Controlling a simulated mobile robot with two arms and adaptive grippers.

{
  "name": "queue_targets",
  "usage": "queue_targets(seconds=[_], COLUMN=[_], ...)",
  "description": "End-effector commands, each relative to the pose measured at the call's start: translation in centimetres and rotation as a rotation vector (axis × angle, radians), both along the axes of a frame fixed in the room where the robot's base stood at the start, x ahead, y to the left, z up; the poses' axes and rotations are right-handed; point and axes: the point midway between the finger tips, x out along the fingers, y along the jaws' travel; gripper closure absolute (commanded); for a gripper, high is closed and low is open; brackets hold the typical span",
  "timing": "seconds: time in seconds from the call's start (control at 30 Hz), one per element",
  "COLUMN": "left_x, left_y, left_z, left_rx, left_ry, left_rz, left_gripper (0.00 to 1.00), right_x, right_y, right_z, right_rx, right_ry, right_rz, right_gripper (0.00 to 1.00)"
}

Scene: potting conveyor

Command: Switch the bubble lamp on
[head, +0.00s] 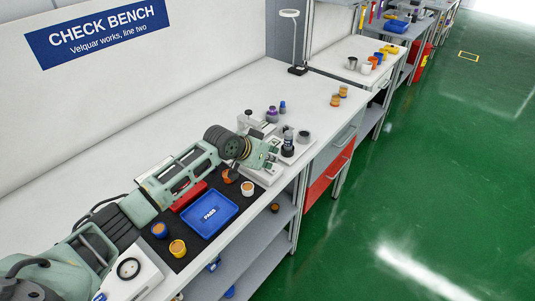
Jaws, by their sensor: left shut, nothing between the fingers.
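My left arm comes in from the lower left over the bench. Its gripper (274,155) is shut and empty, low over a white device (262,177) at the bench's front edge. I cannot tell whether the fingertips touch anything there. A small dark upright part (287,146) stands just right of the fingertips. No part is clearly marked as the bubble lamp or its switch, and the gripper hides some of the white device. A thin stand lamp with a round head (289,13) stands farther back on the bench. My right gripper is not in view.
A white unit with a round dial (128,268) is at the near end. Purple-topped (272,114) and orange (335,100) containers stand beyond the gripper.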

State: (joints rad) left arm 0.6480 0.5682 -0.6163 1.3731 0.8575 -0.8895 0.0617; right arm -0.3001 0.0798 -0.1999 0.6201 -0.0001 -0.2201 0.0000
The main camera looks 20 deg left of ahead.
Motion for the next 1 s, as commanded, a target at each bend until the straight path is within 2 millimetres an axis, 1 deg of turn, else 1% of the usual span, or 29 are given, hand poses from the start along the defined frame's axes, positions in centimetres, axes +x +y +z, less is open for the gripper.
queue_targets(seconds=[0.03, 0.27, 0.3, 0.33, 0.37, 0.7, 0.8, 1.0], left_x=[0.0, 0.2, 0.1, -0.5, -0.9, -5.3, -6.1, -6.8], left_y=[-0.1, -0.5, -0.5, -0.2, -0.1, 0.9, 1.0, 1.1], left_z=[0.8, 4.4, 4.7, 4.3, 4.6, 8.9, 9.9, 10.6], left_rx=[-0.001, -0.002, -0.001, 0.000, 0.002, 0.004, 0.002, -0.001], left_ry=[-0.001, 0.000, 0.001, 0.000, -0.001, -0.002, -0.001, 0.001], left_rz=[0.001, 0.002, 0.003, 0.003, 0.002, 0.002, 0.002, 0.004], left_gripper=[1.00, 1.00, 1.00, 1.00, 1.00, 1.00, 1.00, 1.00], right_x=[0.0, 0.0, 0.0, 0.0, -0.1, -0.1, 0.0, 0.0], right_y=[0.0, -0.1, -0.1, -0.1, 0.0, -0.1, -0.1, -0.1], right_z=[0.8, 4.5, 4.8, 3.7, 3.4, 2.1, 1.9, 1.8], right_rx=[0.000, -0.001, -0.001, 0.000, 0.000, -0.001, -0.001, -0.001], right_ry=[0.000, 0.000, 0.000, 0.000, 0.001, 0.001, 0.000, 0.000], right_rz=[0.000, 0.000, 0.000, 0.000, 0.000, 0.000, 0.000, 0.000], right_gripper=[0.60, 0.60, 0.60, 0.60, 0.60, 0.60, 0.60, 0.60])
